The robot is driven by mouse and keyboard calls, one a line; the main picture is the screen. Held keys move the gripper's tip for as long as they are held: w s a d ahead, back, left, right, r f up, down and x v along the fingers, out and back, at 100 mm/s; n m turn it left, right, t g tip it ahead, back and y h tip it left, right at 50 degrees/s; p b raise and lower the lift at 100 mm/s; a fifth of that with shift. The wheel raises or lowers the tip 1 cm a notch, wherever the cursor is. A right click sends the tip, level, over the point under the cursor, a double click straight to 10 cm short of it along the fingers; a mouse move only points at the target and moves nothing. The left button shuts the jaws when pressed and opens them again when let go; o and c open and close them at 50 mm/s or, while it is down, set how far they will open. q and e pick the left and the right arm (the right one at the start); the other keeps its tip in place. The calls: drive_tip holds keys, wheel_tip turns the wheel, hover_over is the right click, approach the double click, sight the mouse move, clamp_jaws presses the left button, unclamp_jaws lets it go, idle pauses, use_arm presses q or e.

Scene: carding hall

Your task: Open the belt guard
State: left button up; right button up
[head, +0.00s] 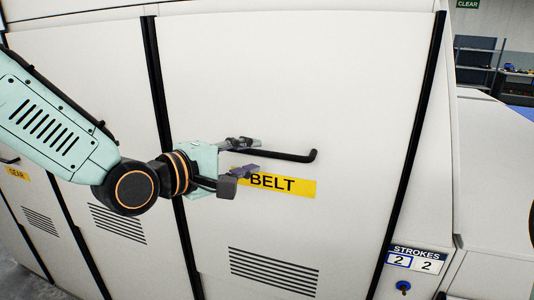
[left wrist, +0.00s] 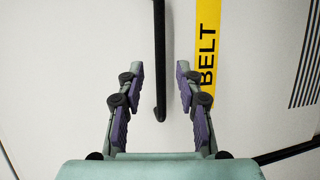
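The belt guard (head: 300,75) is a tall off-white panel between two black strips, marked with a yellow BELT label (head: 290,186). It looks shut. Its black bar handle (head: 290,156) runs sideways above the label, with a bent right end. My left gripper (head: 252,157) is open in front of the panel at the handle's left part, one finger above the bar and one below. In the left wrist view the handle (left wrist: 160,60) lies between the two open fingers (left wrist: 160,85), touching neither that I can see. My right gripper is out of view.
A neighbouring panel with a yellow GEAR label (head: 17,173) is at the left, behind my left arm. A STROKES counter (head: 418,258) and a blue switch (head: 403,286) sit low at the right. Shelving (head: 476,62) stands in the background.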

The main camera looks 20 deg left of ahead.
sight(262, 154)
use_arm(q)
drive_tip(key=shift+w+d+f, duration=0.1)
drive_tip(key=shift+w+f, duration=0.1)
drive_tip(key=shift+w, duration=0.6)
drive_tip(key=shift+d+x, duration=0.25)
drive_tip(key=shift+x, duration=1.55)
drive_tip(key=shift+s+a+r, duration=0.1)
drive_tip(key=shift+s+a, duration=0.1)
drive_tip(key=shift+a, duration=0.1)
drive_tip(key=shift+w+d, duration=0.15)
drive_tip(key=shift+d, duration=0.15)
drive_tip(key=c, duration=0.5)
clamp_jaws()
